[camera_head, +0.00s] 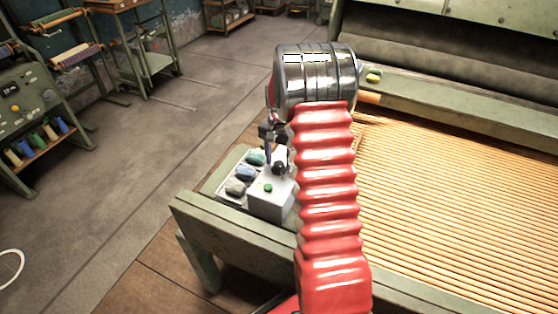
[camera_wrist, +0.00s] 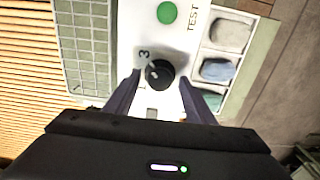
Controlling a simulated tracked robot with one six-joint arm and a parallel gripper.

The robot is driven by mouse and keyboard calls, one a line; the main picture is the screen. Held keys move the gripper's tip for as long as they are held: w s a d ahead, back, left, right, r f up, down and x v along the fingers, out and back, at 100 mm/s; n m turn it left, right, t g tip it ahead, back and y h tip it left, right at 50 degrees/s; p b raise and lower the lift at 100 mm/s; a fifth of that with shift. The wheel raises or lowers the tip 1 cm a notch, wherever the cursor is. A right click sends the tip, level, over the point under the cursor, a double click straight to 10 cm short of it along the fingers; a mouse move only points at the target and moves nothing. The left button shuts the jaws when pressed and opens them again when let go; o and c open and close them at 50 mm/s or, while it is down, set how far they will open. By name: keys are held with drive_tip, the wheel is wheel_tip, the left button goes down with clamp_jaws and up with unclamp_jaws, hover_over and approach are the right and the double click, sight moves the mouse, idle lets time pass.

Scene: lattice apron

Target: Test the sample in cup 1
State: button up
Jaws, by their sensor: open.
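A white tester box (camera_head: 268,203) stands on the green bench frame; its top also shows in the wrist view (camera_wrist: 130,35). It carries a round green button (camera_wrist: 166,12) marked TEST and a black knob (camera_wrist: 158,74) with a printed 3 beside it. A tray (camera_head: 222,182) next to the box holds a grey sample (camera_head: 235,187), a blue sample (camera_head: 245,173) and a teal sample (camera_head: 255,158). No cup numbers are readable. My gripper (camera_wrist: 160,80) is open, its fingers on either side of the knob; I cannot tell whether they touch it.
A wire grid (camera_wrist: 87,45) lies beside the box in the wrist view. A wide slatted lattice (camera_head: 450,180) fills the right. The machine (camera_head: 450,95) stands behind it. Shelves with spools (camera_head: 40,140) stand at far left, with clear floor (camera_head: 130,170) between.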

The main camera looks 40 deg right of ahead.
drive_tip(key=shift+c, duration=0.3)
drive_tip(key=c, duration=1)
drive_tip(key=shift+n, duration=0.4)
drive_tip(key=n, duration=0.8)
drive_tip(key=shift+n, duration=0.4)
drive_tip(key=n, duration=0.4)
drive_tip(key=shift+n, duration=2.2)
